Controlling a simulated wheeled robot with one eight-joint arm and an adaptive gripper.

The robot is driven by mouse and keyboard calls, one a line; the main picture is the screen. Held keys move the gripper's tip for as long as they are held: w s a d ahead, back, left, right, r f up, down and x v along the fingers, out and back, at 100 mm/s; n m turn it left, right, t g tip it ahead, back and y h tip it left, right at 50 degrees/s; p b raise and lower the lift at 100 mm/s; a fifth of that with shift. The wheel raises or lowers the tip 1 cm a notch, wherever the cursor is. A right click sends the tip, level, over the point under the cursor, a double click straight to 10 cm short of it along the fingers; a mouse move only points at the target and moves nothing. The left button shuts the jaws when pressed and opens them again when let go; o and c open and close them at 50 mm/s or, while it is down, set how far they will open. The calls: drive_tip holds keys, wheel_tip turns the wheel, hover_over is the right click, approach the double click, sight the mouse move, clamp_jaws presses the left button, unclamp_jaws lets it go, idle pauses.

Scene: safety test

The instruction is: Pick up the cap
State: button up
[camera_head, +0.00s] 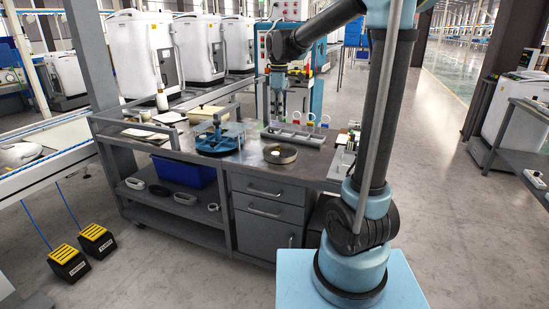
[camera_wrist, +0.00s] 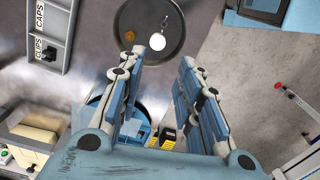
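A round dark tray (camera_wrist: 176,50) shows at the top of the wrist view, and on the workbench in the head view (camera_head: 280,161). A small round white piece (camera_wrist: 157,42) lies in it, with a small brown-gold round piece (camera_wrist: 130,36) to its left. Either could be the cap; I cannot tell which. A thin chain-like thing lies near the white piece. My gripper (camera_wrist: 160,58) is open and empty, its two fingers spread below the tray in the wrist view. In the head view my gripper (camera_head: 278,92) hangs above the back of the bench.
A grey compartment tray labelled CAPS and CUPS (camera_wrist: 42,62) lies left of the round tray in the wrist view. A blue round fixture (camera_head: 218,140) stands left of the round tray in the head view. The bench (camera_head: 255,172) has bare metal at its front.

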sight(275, 153)
drive_tip(key=shift+n, duration=0.3)
drive_tip(key=f, duration=1.1)
drive_tip(key=a+f, duration=0.1)
drive_tip(key=f, duration=0.5)
drive_tip(key=shift+w+a+f, duration=0.1)
drive_tip(key=shift+w+f, duration=0.15)
drive_tip(key=shift+w, duration=0.1)
drive_tip(key=c, duration=0.4)
